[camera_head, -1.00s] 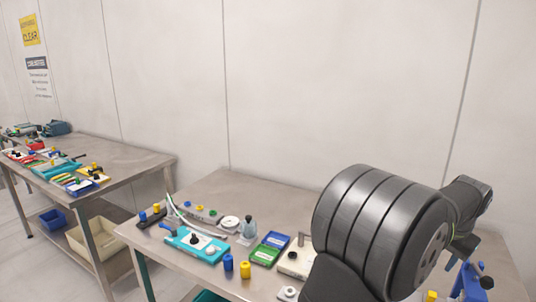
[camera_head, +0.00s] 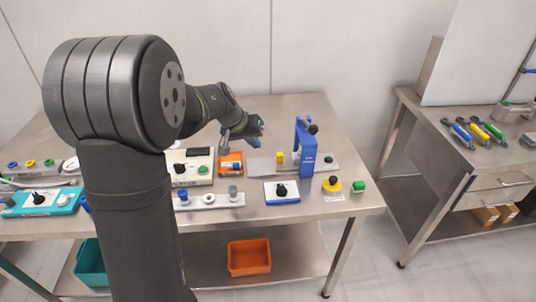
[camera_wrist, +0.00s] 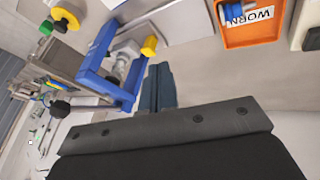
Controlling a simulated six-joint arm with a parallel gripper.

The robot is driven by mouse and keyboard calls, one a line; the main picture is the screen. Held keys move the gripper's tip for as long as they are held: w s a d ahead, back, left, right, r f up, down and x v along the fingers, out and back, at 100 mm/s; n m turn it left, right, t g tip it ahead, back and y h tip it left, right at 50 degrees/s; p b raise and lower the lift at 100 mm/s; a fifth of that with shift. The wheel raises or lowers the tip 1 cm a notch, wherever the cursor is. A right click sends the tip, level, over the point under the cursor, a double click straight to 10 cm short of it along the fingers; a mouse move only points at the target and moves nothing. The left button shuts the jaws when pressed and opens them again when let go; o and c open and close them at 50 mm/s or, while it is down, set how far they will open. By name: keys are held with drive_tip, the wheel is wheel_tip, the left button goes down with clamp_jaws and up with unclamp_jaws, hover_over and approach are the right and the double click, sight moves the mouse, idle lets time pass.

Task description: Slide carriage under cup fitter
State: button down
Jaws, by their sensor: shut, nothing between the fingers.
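The cup fitter is a blue upright frame (camera_head: 305,150) with a black knob on top, standing over a grey rail plate (camera_head: 262,167). It also shows in the wrist view (camera_wrist: 90,65). A yellow knob (camera_head: 280,158), seemingly on the carriage, stands just left of the frame; in the wrist view the yellow knob (camera_wrist: 149,46) is beside a pale round part (camera_wrist: 124,60) seen within the frame. My gripper (camera_head: 256,143) is shut and empty, left of the yellow knob. Its dark blue fingertips (camera_wrist: 160,68) appear close to the knob, with contact not visible.
An orange tray (camera_wrist: 252,37) labelled WORN lies left of the rail. A blue-edged white plate (camera_head: 282,198), yellow button (camera_head: 332,184) and green block (camera_head: 358,186) stand in front. The metal table (camera_head: 280,108) is clear behind. Another bench (camera_head: 440,130) is at right.

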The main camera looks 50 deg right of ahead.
drive_tip(key=shift+n+h, duration=0.8)
drive_tip(key=shift+n, duration=0.1)
drive_tip(key=d+f, duration=0.1)
drive_tip(key=f, duration=0.2)
drive_tip(key=w+d+f, duration=0.1)
drive_tip(key=f, duration=0.2)
drive_tip(key=d+f, duration=0.2)
drive_tip(key=f, duration=0.1)
drive_tip(key=shift+w+f, duration=0.3)
drive_tip(key=shift+w, duration=0.1)
drive_tip(key=shift+s+d+r, duration=0.15)
drive_tip(key=shift+s+d, duration=0.7)
drive_tip(key=shift+s, duration=0.15)
drive_tip(key=shift+s+d, duration=0.35)
drive_tip(key=shift+d, duration=0.05)
